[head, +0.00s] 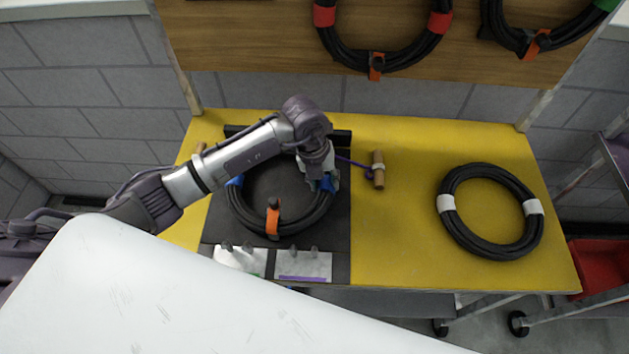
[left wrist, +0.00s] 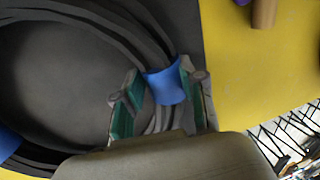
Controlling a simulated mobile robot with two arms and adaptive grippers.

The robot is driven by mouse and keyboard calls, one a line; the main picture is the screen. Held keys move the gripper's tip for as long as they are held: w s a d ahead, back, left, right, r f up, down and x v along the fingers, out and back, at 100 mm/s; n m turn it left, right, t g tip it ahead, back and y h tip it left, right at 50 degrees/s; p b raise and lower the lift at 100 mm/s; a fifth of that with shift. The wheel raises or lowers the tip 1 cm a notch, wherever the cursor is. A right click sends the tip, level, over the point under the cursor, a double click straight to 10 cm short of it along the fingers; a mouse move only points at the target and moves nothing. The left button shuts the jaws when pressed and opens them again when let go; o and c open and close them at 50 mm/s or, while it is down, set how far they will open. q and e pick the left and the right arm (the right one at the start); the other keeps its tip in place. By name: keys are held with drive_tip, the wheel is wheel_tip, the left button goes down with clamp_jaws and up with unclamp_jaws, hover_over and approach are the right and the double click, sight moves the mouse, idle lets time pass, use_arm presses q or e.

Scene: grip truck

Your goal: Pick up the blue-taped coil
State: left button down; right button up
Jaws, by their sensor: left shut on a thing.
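The blue-taped coil (head: 245,214) is a ring of black cable with blue tape on its left and right sides and an orange strap at the front. It lies on a dark mat (head: 337,222) on the yellow table. My left gripper (head: 325,180) reaches over the ring from the left, at its right side. In the left wrist view, the fingers of my left gripper (left wrist: 160,82) are on either side of the coil at a blue tape band (left wrist: 165,86), shut on it. My arm hides part of the ring's far side. My right gripper is not in view.
A white-taped coil (head: 456,222) lies on the yellow table (head: 395,262) at the right. A wooden peg (head: 378,170) with purple cord stands near the mat. White cards (head: 303,266) with dark pegs line the front edge. Coils (head: 385,60) hang on the wooden board above.

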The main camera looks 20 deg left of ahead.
use_arm(q)
drive_tip(key=shift+w+r, duration=0.15)
drive_tip(key=shift+r, duration=0.4)
drive_tip(key=r, duration=0.1)
drive_tip(key=r+b, duration=0.1)
drive_tip(key=shift+d+r, duration=0.25)
drive_tip(key=shift+r, duration=0.05)
drive_tip(key=s+d+r+b, duration=0.1)
drive_tip(key=d+r+b, duration=0.2)
drive_tip(key=d+r, duration=0.4)
drive_tip(key=shift+s+d, duration=0.4)
drive_tip(key=shift+d, duration=1.65)
drive_tip(key=shift+f, duration=0.1)
